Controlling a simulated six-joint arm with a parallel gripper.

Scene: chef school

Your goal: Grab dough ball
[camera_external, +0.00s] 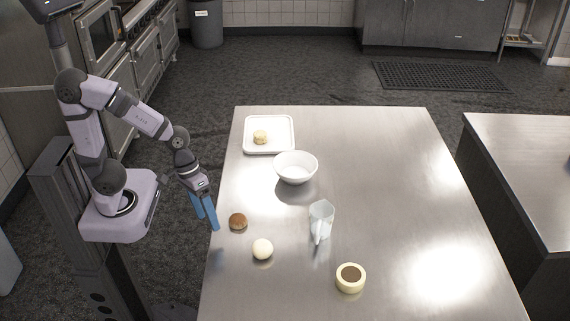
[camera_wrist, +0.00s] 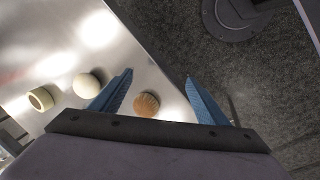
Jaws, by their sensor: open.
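A pale, smooth dough ball (camera_external: 263,249) rests on the steel table near its left edge. In the wrist view the dough ball (camera_wrist: 87,85) lies left of the left finger. My gripper (camera_external: 207,222) has blue fingers and is open and empty. It points down at the table's left edge, left of the dough ball and apart from it. In the wrist view the fingertips of my gripper (camera_wrist: 159,78) are spread wide, with table edge and dark floor between them.
A brown bun (camera_external: 238,222) sits between my gripper and the dough ball's far side. A clear jug (camera_external: 321,220), a cream round container (camera_external: 351,278) with brown contents, a white bowl (camera_external: 296,172) and a white tray (camera_external: 284,146) holding a yellowish lump stand around. The table's right side is clear.

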